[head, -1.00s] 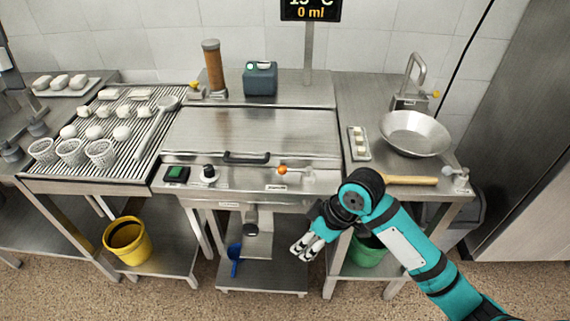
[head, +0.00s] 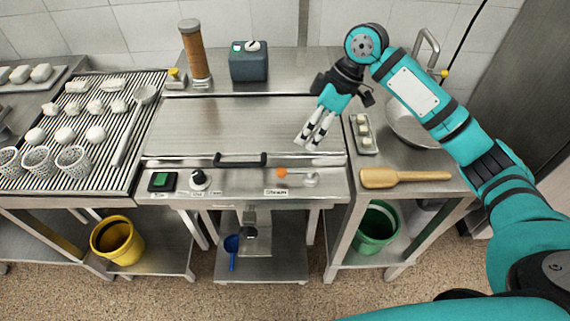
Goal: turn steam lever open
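The steam lever (head: 282,173) has an orange knob and sits on the front panel of the steel cooker, above a label reading "Steam". Its metal arm runs right from the knob to a round pivot (head: 311,180). My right gripper (head: 308,142) is above the closed steel lid (head: 225,124), behind and a little right of the lever, fingers pointing down and toward the front. The fingers look parted with a narrow gap, and nothing is between them. It does not touch the lever. My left gripper is out of view.
A black lid handle (head: 240,160) stands out left of the lever. A black dial (head: 198,179) and green switch (head: 162,181) are further left. A wooden paddle (head: 400,178) and a small tray (head: 364,134) lie on the right counter. Space in front of the panel is clear.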

